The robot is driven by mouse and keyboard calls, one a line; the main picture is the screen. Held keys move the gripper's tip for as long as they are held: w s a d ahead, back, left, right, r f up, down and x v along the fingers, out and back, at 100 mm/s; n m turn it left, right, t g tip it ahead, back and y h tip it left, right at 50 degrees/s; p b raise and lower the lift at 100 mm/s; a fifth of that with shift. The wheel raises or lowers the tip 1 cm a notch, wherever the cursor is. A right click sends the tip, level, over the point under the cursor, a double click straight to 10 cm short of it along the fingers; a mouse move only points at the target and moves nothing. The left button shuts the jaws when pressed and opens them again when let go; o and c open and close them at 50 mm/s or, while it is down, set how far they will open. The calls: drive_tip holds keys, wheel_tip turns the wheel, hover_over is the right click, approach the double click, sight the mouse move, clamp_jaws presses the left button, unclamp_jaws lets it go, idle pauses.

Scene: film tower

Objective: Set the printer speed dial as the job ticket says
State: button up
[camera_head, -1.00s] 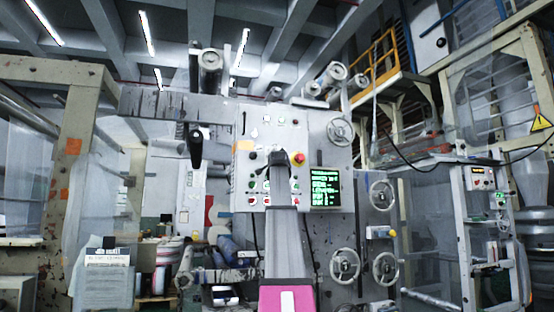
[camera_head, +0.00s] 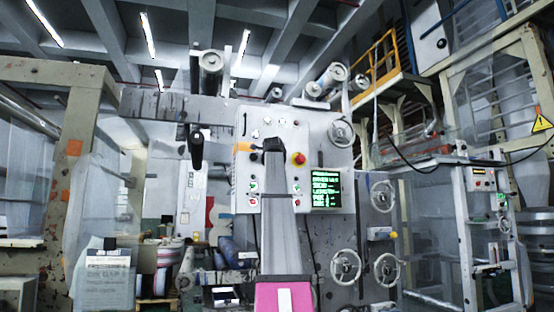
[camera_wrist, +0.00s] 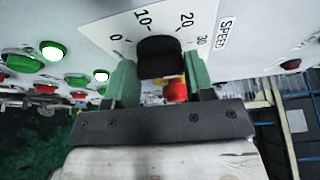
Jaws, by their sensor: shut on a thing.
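The black speed dial (camera_wrist: 160,57) sits on a white scale plate (camera_wrist: 205,14) marked 0, 10, 20 and 30, with the word SPEED at the right. My gripper (camera_wrist: 160,66) has its two green pads on either side of the dial and is shut on it. No pointer mark on the dial is readable, so I cannot tell its setting. In the head view my gripper (camera_head: 272,146) is in front of the control panel (camera_head: 310,128) and hides the dial. The job ticket (camera_head: 107,277) stands at the lower left; its print is too small to read.
A red emergency button (camera_head: 298,158) and a screen with green text (camera_head: 326,189) are right of my gripper. Green lit buttons (camera_wrist: 52,50) and red buttons (camera_wrist: 25,91) lie left of the dial. Handwheels (camera_head: 345,266) are at the lower right.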

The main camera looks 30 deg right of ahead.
drive_tip(key=shift+d+r+m+g+y, duration=0.1)
drive_tip(key=shift+m+g+y, duration=0.2)
drive_tip(key=shift+m+y, duration=0.85)
drive_tip(key=shift+r+m+g+y, duration=0.1)
drive_tip(key=shift+m+g+y, duration=0.25)
drive_tip(key=shift+m, duration=1.6)
drive_tip(key=o, duration=0.9)
drive_tip(key=shift+s, duration=0.1)
